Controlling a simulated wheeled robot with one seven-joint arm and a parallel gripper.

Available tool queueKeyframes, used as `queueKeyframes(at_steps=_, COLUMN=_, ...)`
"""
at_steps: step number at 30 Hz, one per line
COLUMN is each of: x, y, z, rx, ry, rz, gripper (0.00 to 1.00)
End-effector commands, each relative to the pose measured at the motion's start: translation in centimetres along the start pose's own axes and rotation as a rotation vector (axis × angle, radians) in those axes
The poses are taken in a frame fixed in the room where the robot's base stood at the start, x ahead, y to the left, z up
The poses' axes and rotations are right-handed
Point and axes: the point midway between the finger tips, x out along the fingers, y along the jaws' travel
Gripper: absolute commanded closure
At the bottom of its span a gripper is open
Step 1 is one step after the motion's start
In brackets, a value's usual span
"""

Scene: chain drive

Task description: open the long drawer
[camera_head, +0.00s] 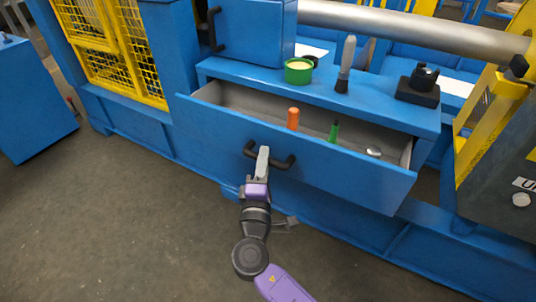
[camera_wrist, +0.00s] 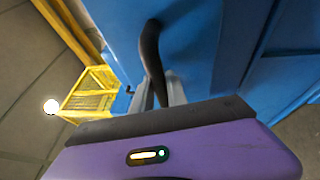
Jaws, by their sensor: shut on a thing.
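The long drawer (camera_head: 330,172) is a wide blue drawer, pulled partway out of the blue machine base in the head view. Its grey interior shows, with an orange-handled item (camera_head: 293,118), a green item (camera_head: 334,131) and a small pale round thing (camera_head: 374,152) inside. A black bar handle (camera_head: 286,163) sits on its front. My gripper (camera_head: 263,160) is shut on this handle, a little left of its middle. In the wrist view the dark handle (camera_wrist: 151,55) runs down between my grey fingers (camera_wrist: 165,92). The fingertips are partly hidden behind the handle.
Above the drawer, a blue top holds a green tub (camera_head: 298,71), a grey upright tool (camera_head: 346,62) and a black device (camera_head: 420,84). A blue door with a black handle (camera_head: 215,29) stands upper left. Yellow mesh (camera_head: 140,45) is at left. Grey floor (camera_head: 120,220) before the drawer is clear.

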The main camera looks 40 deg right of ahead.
Motion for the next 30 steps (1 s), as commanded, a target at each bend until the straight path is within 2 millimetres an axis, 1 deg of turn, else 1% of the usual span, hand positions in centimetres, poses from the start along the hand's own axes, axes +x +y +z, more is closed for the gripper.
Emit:
queueKeyframes(at_steps=6, x=0.0, y=-0.1, z=-0.1, rx=0.0, ry=0.003, rz=-0.002, gripper=1.0)
queueKeyframes(at_steps=7, x=0.0, y=-0.1, z=-0.1, rx=0.0, ry=0.003, rz=-0.002, gripper=0.76)
queueKeyframes(at_steps=9, x=0.0, y=-0.1, z=-0.1, rx=0.0, ry=0.003, rz=-0.002, gripper=0.62)
queueKeyframes(at_steps=10, x=0.0, y=-0.1, z=-0.1, rx=0.0, ry=0.003, rz=-0.001, gripper=0.6)
queueKeyframes(at_steps=18, x=0.0, y=0.0, z=0.0, rx=0.0, ry=0.001, rz=-0.001, gripper=0.6)
queueKeyframes(at_steps=21, x=-0.4, y=0.0, z=0.0, rx=0.0, ry=0.001, rz=-0.001, gripper=0.6)
queueKeyframes(at_steps=23, x=-1.0, y=0.0, z=0.0, rx=0.0, ry=0.002, rz=-0.002, gripper=0.6)
queueKeyframes(at_steps=30, x=-4.9, y=0.1, z=-0.1, rx=-0.002, ry=0.005, rz=-0.002, gripper=0.6)
